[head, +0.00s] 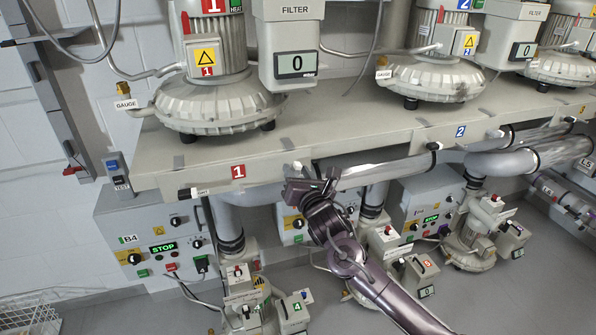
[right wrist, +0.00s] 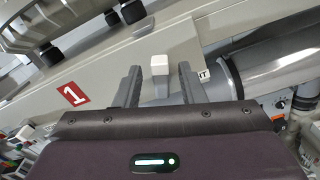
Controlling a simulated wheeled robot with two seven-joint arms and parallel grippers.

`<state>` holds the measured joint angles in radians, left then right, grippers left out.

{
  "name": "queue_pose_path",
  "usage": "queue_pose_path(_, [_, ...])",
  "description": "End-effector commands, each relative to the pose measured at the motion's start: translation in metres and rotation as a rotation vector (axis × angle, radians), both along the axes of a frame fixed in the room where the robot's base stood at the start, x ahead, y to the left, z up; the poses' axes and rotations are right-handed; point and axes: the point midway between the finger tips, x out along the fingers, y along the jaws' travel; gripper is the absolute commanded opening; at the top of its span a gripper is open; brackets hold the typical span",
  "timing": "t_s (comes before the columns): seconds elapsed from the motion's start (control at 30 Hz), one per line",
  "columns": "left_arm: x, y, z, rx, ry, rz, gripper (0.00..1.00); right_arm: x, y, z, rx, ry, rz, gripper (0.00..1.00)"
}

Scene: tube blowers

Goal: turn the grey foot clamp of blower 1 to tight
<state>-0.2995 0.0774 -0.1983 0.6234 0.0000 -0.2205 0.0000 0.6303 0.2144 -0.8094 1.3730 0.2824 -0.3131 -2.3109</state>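Blower 1 (head: 220,100) stands on the beige shelf, on black feet (head: 267,125). A flat grey tab (head: 178,162) lies on the shelf near its left front; another grey tab (right wrist: 143,25) shows near a foot in the right wrist view. I cannot tell which part is the foot clamp. My right gripper (head: 308,182) is at the shelf's front edge, right of the red 1 label (head: 238,171). In the right wrist view its open fingers (right wrist: 159,72) stand either side of a white-capped grey lever (right wrist: 160,66), with gaps. My left gripper is not in view.
Below the shelf (head: 400,137), a large grey pipe (head: 385,172) runs right of my gripper. A control box (head: 150,235) and small pumps stand below. The shelf top before blower 1 is mostly clear.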

Motion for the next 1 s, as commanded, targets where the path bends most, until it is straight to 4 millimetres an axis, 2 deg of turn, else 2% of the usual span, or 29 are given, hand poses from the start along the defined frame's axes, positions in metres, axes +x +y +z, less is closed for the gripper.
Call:
queue_pose_path(0.23, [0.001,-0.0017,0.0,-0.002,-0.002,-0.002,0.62,0.0006,0.0001,-0.0003,0.001,0.0,0.0,0.36])
queue_pose_path(0.5, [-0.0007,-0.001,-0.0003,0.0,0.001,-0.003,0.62,0.0005,-0.0001,-0.0004,0.001,0.001,-0.001,0.01])
queue_pose_path(0.77, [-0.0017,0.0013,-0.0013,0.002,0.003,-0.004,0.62,0.0004,-0.0003,-0.0009,0.009,0.003,-0.001,0.0])
queue_pose_path(1.0, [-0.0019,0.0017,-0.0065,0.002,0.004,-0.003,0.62,0.0008,-0.0016,-0.0026,0.09,0.03,-0.002,0.0])
